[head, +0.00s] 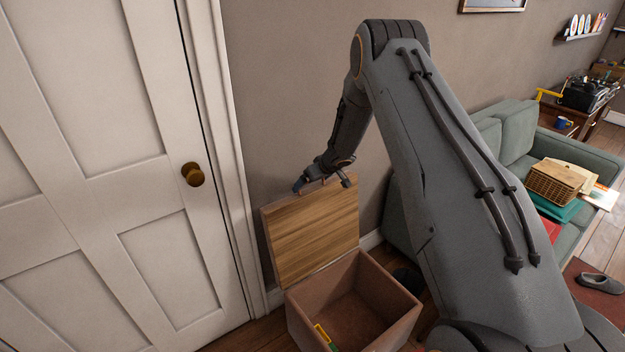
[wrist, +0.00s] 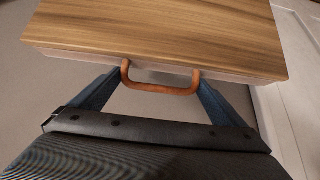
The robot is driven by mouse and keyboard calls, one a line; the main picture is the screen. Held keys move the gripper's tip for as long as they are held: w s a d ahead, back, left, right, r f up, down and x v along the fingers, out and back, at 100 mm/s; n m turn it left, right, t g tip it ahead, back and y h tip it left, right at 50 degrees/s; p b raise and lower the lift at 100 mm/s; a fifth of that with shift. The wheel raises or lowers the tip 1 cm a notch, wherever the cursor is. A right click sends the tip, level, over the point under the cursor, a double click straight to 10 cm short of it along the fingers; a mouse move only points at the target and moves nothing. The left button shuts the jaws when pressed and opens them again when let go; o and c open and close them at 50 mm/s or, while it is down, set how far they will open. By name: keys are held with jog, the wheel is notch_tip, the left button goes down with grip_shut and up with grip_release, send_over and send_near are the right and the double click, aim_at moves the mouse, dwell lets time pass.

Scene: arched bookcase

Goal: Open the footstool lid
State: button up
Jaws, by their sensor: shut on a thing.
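The footstool (head: 352,310) stands on the floor beside the door frame, with its box open at the top. Its wooden lid (head: 312,230) is raised nearly upright at the back, against or close to the wall. In the wrist view the lid (wrist: 160,30) fills the upper part. A brown handle (wrist: 160,88) sticks out from its edge. My gripper (wrist: 160,85) is shut on this handle, with one blue finger at each end of it. In the head view my gripper (head: 322,184) is at the top edge of the lid.
A yellow and green item (head: 323,337) lies inside the box. A white door (head: 110,170) with a brass knob (head: 193,174) is to the left. A green sofa (head: 515,140) holding a wicker basket (head: 556,182) is to the right, and a slipper (head: 600,284) lies on the rug.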

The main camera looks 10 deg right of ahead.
jog(key=shift+w+r, duration=0.25)
jog(key=shift+r, duration=0.1)
jog(key=o, duration=1.2)
jog(key=shift+c, duration=0.2)
jog(key=shift+s+f, duration=0.15)
jog(key=b+v, duration=0.1)
jog(key=v, duration=0.7)
